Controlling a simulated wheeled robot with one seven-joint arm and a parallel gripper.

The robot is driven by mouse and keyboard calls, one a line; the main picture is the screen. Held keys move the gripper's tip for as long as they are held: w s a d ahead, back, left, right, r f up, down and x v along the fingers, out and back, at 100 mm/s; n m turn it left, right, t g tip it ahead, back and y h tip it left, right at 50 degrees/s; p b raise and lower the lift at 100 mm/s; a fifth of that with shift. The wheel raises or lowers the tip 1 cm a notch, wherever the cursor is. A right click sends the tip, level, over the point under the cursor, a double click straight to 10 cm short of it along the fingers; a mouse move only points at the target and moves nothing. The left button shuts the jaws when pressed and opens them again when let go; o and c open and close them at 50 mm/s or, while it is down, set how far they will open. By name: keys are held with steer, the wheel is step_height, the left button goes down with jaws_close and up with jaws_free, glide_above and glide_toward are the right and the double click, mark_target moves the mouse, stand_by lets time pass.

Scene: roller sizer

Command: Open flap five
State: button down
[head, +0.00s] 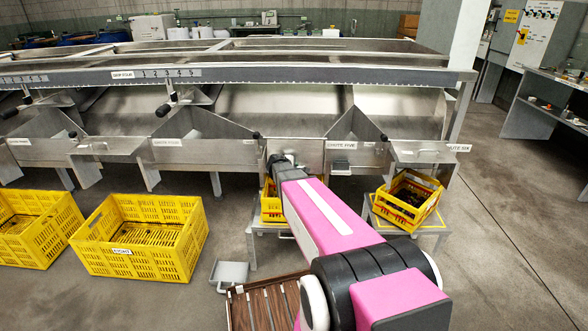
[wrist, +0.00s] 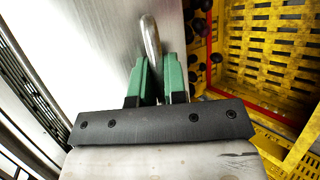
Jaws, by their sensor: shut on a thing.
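Chute five (head: 352,127) is a grey metal chute at the centre right of the sizer, with a "CHUTE FIVE" label (head: 341,145) on its front. My arm reaches to the left part of its front, and my gripper (head: 277,160) is there, largely hidden behind the arm in the head view. In the wrist view, the green fingers of my gripper (wrist: 158,72) are shut on a bent metal handle (wrist: 150,34) beside a smooth metal plate (wrist: 95,45). I cannot tell how far the flap stands open.
A yellow crate (head: 270,212) stands below the gripper, partly behind my arm. A large yellow crate (head: 140,262) stands on the floor at left. The floor at far right is clear.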

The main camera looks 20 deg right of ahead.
steer(key=s+a+r+n+g+y, duration=0.1)
steer(key=s+r+n+g+y, duration=0.1)
steer(key=r+g, duration=0.5)
steer(key=shift+s+a+r+g+y, duration=0.2)
steer(key=shift+s+r+g+y, duration=0.3)
steer(key=shift+s+r, duration=1.55)
steer(key=shift+w+r, duration=0.85)
steer(key=c, duration=1.5)
jaws_free()
steer(key=shift+o, duration=0.2)
steer(key=v, duration=1)
steer(key=shift+r, duration=0.35)
steer(key=shift+s+a, duration=0.1)
